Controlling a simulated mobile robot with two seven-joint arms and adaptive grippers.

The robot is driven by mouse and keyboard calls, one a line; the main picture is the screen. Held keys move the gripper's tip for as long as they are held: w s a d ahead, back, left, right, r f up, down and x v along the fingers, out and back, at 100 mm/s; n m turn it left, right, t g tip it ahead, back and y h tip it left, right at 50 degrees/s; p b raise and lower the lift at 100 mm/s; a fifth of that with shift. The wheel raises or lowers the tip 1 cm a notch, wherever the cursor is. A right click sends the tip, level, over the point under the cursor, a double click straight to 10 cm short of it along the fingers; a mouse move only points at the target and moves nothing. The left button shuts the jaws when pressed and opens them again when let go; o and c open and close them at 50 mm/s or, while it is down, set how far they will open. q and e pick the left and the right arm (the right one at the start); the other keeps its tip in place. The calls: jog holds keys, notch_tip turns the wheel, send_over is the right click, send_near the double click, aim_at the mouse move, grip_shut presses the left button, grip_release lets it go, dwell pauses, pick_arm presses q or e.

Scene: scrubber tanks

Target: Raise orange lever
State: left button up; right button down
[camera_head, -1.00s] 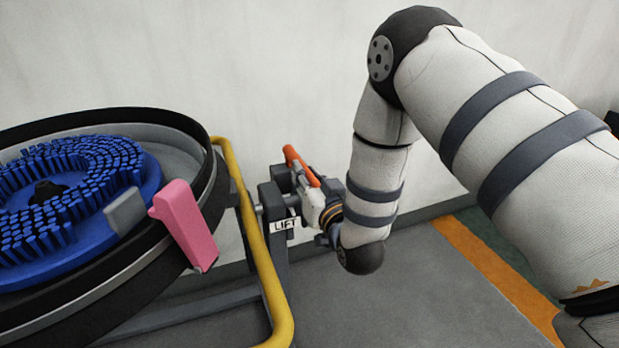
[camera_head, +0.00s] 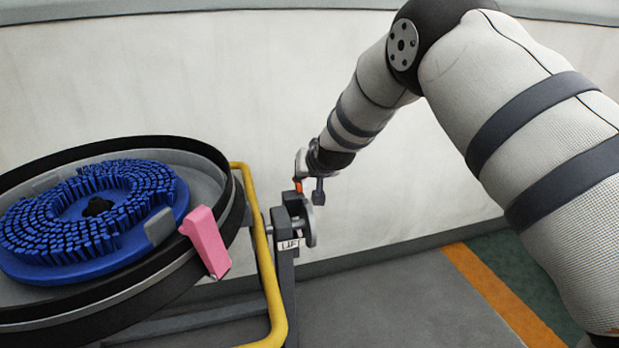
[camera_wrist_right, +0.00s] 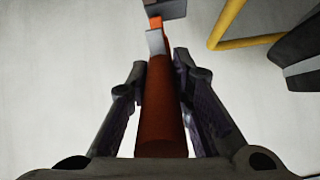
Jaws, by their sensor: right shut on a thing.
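The orange lever (camera_head: 298,187) shows as a short piece above the post marked LIFT (camera_head: 289,244) in the head view. The rest of it is hidden by my right gripper (camera_head: 302,171). In the right wrist view the orange lever (camera_wrist_right: 161,112) runs lengthwise between the two dark fingers of my right gripper (camera_wrist_right: 163,85), which is shut on it. A grey bracket (camera_wrist_right: 157,42) covers part of the lever near its far end. The right forearm comes down to the lever from the upper right. My left gripper is in neither view.
A round tub (camera_head: 228,209) with a blue brush (camera_head: 165,190) and a pink tab (camera_head: 206,241) stands at the left. A yellow rail (camera_head: 267,275) runs between tub and post. The pale wall (camera_head: 190,75) is close behind. Floor to the right is clear.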

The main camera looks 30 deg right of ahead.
jog(key=shift+w+r, duration=0.3)
jog(key=c, duration=1.4)
grip_release()
jog(key=shift+d, duration=0.1)
